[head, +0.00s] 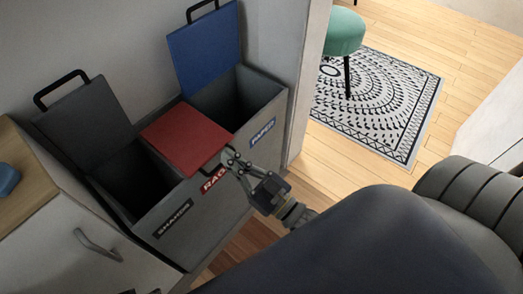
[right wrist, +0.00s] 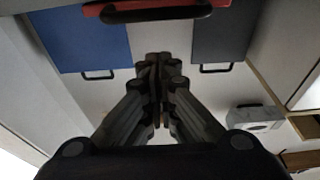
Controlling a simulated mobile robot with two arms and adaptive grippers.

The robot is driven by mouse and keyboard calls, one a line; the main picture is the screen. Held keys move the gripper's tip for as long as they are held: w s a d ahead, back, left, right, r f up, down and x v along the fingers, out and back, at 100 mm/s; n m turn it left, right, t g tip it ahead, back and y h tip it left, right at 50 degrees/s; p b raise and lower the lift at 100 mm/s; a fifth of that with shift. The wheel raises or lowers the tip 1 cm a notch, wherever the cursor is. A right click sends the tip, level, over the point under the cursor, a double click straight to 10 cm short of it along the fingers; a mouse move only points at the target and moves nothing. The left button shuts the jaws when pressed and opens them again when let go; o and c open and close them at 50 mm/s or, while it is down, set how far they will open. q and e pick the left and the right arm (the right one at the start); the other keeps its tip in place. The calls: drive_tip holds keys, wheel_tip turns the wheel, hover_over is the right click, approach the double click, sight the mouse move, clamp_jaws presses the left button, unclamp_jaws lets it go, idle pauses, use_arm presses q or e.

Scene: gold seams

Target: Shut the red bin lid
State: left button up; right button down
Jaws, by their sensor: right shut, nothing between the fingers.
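The red bin lid (head: 187,136) lies flat over the middle compartment, the one labelled RAGS (head: 213,181). It looks about level with the rim; I cannot tell whether a small gap is left. My right gripper (head: 229,157) is shut and empty at the lid's front edge, by its handle. In the right wrist view the red lid's edge (right wrist: 180,12) and its black handle (right wrist: 128,14) show at the top, beyond the closed fingers (right wrist: 158,65). The fingers partly hide the front edge and label in the head view. My left gripper is not in view.
The blue lid (head: 206,48) and the dark grey lid (head: 85,122) stand open against the wall, either side of the red one. A cabinet (head: 75,240) with a wooden top stands left of the bin. Open floor with a patterned rug (head: 385,100) lies to the right.

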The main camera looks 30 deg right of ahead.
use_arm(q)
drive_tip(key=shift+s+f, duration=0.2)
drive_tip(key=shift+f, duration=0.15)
use_arm(e)
drive_tip(key=f+v, duration=0.2)
drive_tip(key=v, duration=0.7)
drive_tip(key=shift+f, duration=0.15)
